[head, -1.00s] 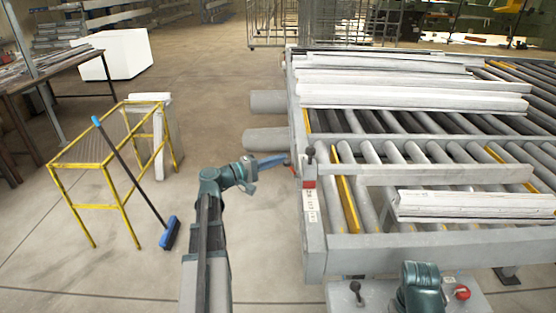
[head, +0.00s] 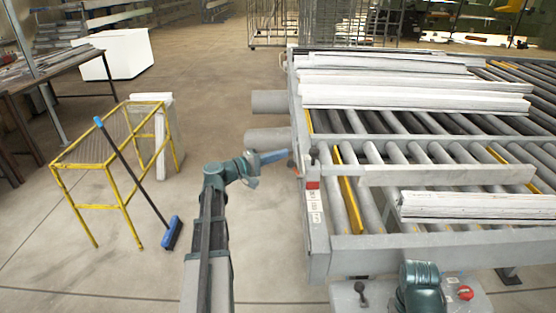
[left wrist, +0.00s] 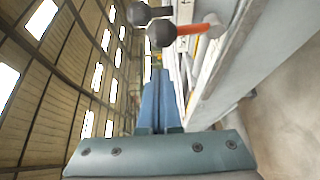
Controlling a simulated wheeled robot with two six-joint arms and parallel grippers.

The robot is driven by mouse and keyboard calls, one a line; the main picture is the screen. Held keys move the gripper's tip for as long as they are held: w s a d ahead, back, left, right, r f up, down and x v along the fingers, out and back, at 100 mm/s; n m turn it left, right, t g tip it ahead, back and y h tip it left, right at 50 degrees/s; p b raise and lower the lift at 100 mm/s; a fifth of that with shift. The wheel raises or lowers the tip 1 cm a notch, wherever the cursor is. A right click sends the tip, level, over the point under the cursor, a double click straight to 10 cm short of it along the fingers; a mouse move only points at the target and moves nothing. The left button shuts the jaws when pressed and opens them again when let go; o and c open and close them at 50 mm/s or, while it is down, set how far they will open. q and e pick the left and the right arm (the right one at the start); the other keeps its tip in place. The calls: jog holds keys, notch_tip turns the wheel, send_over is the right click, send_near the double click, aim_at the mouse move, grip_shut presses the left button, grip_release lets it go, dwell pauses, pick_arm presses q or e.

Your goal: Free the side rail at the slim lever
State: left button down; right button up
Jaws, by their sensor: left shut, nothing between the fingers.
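My left gripper (head: 287,154) is shut and empty, its blue fingers pointing at the bench's left edge. In the left wrist view, the shut fingers (left wrist: 155,75) point toward two dark ball knobs. One ball (left wrist: 160,33) sits on an orange lever (left wrist: 194,29); the other (left wrist: 138,13) is on a grey stem behind it. In the head view, a dark-knobbed lever (head: 314,154) stands at the bench's left edge, with a small orange part (head: 297,170) beside it. A grey rail (head: 445,175) runs right from there across the rollers. I cannot tell whether the fingers touch a lever.
White profiles (head: 410,90) lie on the roller bench (head: 345,255), with another white stack (head: 475,206) at its front right. A yellow stand (head: 120,207) and a blue broom (head: 172,233) are on the left.

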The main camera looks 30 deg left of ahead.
pick_arm(q)
jog(key=a+b+v, duration=0.1)
jog(key=v, duration=0.8)
jog(key=shift+a+f, duration=0.2)
jog(key=shift+f, duration=0.25)
